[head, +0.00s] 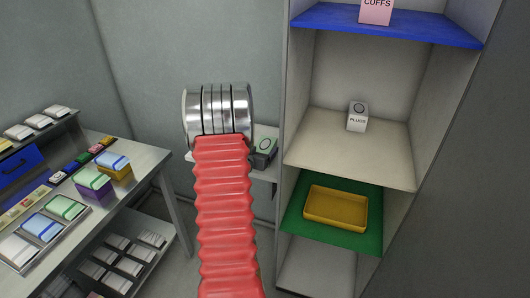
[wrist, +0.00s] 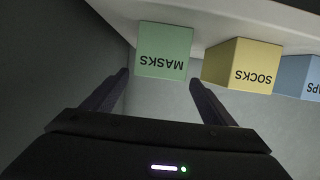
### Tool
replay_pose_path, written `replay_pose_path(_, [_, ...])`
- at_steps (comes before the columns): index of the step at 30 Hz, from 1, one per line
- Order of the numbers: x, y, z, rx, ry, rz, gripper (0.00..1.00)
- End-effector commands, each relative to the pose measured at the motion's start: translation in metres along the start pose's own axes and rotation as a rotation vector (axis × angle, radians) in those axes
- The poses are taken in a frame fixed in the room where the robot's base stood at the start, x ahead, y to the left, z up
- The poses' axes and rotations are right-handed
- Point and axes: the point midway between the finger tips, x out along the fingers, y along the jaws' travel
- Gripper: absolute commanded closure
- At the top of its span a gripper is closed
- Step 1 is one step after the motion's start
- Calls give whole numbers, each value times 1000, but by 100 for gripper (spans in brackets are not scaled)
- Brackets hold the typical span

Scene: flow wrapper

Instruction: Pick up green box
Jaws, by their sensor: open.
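The green box (wrist: 164,50) is marked MASKS, its lettering upside down in the wrist view. It stands on a pale shelf (wrist: 225,18). My gripper (wrist: 159,78) is open and empty, with its two dark fingers spread toward the left and right sides of the green box. The fingertips appear close to its near face, but I cannot tell whether they touch it.
A yellow box (wrist: 238,65) marked SOCKS stands close beside the green box, with a blue box (wrist: 300,76) beyond it. A shelf unit (head: 284,120) at right holds a white PLUGS box (head: 357,116) and a yellow tray (head: 335,222). A loaded metal table (head: 140,150) stands at left.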

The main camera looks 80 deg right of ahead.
Motion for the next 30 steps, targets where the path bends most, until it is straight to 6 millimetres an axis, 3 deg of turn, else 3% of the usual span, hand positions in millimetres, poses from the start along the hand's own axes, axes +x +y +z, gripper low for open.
replay_pose_path(9, [2, -1, 1, -1, 0, -1, 21])
replay_pose_path(21, [46, 0, 1, 0, 0, -1, 21])
replay_pose_path(30, [51, 0, 1, -1, -1, -2, 21])
